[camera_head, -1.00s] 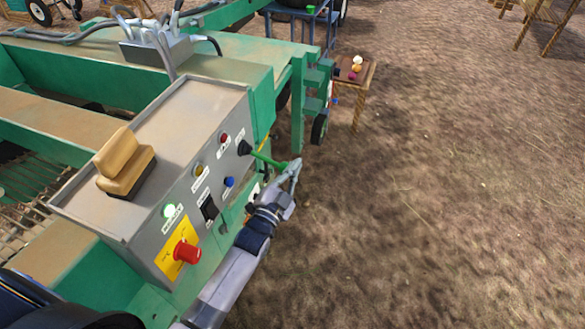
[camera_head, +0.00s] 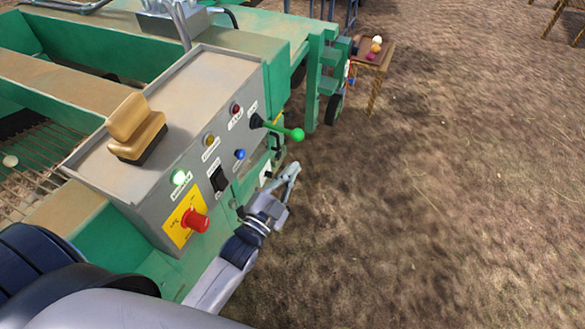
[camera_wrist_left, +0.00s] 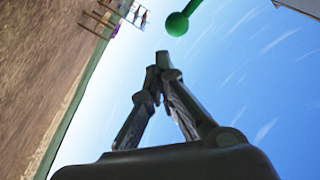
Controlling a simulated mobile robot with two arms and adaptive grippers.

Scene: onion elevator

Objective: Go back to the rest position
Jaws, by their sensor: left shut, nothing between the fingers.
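My left gripper (camera_head: 291,170) is shut and empty, beside the front of the grey control box and below the green-knobbed lever (camera_head: 297,134). A gap shows between the fingertips and the lever. In the left wrist view my left gripper (camera_wrist_left: 157,62) has its fingertips together, with the green knob (camera_wrist_left: 177,24) just beyond them and apart. My right gripper is not in view.
The green machine frame (camera_head: 110,240) fills the left side. A brush with a wooden handle (camera_head: 137,125) lies on the control box. A small wooden table (camera_head: 386,57) with several small round items stands at the back. Bare dirt ground (camera_head: 450,200) is open on the right.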

